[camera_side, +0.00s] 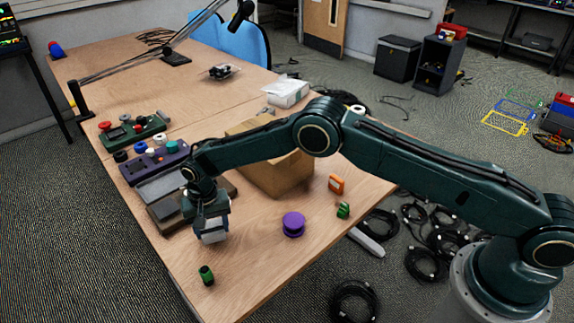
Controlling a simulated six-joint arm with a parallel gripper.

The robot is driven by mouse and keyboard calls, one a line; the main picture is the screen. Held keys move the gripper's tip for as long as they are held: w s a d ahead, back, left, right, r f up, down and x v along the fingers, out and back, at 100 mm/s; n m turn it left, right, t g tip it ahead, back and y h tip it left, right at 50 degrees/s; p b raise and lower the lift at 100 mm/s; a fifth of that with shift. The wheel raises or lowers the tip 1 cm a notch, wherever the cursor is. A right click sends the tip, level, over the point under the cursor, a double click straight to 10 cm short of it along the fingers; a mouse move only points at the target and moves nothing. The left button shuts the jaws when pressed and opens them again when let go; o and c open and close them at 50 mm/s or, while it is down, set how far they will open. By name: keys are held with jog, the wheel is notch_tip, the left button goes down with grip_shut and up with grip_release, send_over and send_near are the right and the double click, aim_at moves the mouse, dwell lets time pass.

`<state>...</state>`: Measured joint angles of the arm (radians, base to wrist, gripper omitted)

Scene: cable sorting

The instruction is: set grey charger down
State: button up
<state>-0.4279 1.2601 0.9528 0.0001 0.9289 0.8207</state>
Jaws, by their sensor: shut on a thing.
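My gripper (210,217) points down over the front left part of the wooden table. It is shut on a light grey block, which I take to be the grey charger (214,235). The jaws hide part of the charger, and I cannot tell whether its underside touches the table. A grey-topped flat tray or box (163,187) lies just left of and behind my gripper.
A purple spool (293,224) stands right of my gripper, and a small green cylinder (206,274) stands in front. An orange item (336,183) and a green item (343,210) lie near the right edge.

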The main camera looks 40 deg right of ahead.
aim_at(212, 228)
jog(key=shift+f, duration=0.65)
jog(key=shift+f, duration=0.15)
jog(key=o, duration=1)
jog(key=shift+o, duration=0.2)
notch_tip(212, 228, up, 12)
